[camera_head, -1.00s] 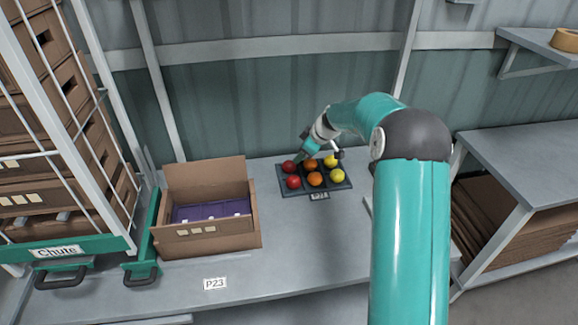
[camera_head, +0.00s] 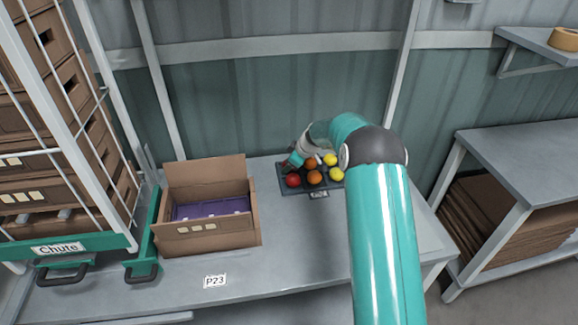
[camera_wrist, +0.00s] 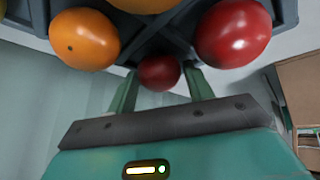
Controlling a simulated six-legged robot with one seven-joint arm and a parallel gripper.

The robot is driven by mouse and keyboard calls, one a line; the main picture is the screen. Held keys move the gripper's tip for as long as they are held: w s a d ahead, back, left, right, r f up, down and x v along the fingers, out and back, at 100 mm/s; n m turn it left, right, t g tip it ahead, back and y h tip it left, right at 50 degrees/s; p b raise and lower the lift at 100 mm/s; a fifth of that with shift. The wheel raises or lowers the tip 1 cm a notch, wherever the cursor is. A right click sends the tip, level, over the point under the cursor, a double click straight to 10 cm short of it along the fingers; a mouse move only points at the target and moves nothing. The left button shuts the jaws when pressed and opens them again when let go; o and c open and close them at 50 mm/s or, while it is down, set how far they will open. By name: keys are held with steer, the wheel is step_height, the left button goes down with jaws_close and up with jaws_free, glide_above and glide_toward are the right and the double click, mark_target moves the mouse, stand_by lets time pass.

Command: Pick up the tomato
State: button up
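Several tomatoes sit in a dark tray (camera_head: 322,190) on the bench. A red one (camera_head: 293,181) is at the front left, orange ones (camera_head: 314,178) are in the middle column and yellow ones (camera_head: 336,174) at the right. My gripper (camera_head: 287,165) is at the tray's back left corner and hides the dark red tomato there. In the wrist view my gripper (camera_wrist: 161,74) is open, and the dark red tomato (camera_wrist: 159,73) shows between its fingertips. Slim gaps seem to remain beside it; contact is unclear. A brighter red tomato (camera_wrist: 233,34) and an orange one (camera_wrist: 84,40) are close by.
An open cardboard box (camera_head: 206,232) with a purple insert (camera_head: 212,208) stands left of the tray. A crate rack labelled Chute (camera_head: 56,248) is at the far left. The wall is close behind the tray. The bench front (camera_head: 285,245) is clear.

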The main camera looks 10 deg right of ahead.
steer(key=c, duration=0.3)
steer(key=shift+r, duration=0.4)
steer(key=r, duration=0.3)
steer(key=shift+s, duration=0.25)
steer(key=s+r, duration=0.4)
steer(key=r, duration=0.1)
steer(key=shift+s+a+r, duration=0.1)
steer(key=shift+s+r, duration=0.25)
steer(key=shift+s, duration=0.05)
steer(key=s+r, duration=0.1)
steer(key=s, duration=0.2)
steer(key=s+r, duration=0.1)
steer(key=s, duration=0.1)
steer(key=s+r, duration=0.1)
steer(key=s, duration=0.2)
steer(key=shift+s+a+r, duration=0.25)
steer(key=shift+s, duration=0.1)
